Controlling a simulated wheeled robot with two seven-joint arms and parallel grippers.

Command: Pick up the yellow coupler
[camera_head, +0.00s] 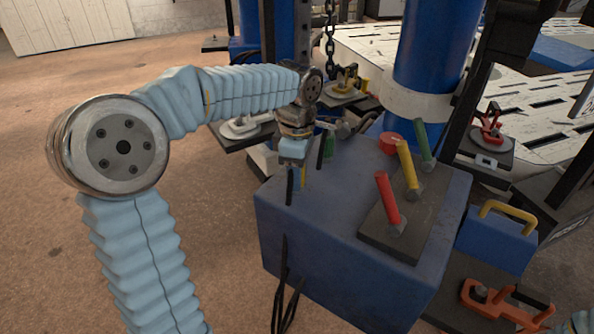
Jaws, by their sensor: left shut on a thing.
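My left gripper (305,180) points down at the back left corner of the blue block. I cannot tell whether the coupler touches the block's top. My right gripper is not in view.
The blue block (330,195) carries a dark plate (405,235) with red (387,198), yellow (408,168) and green (425,142) upright handles. A red round part (390,143) lies behind them. A blue column (432,50) stands behind. Dark cables (285,295) hang in front.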

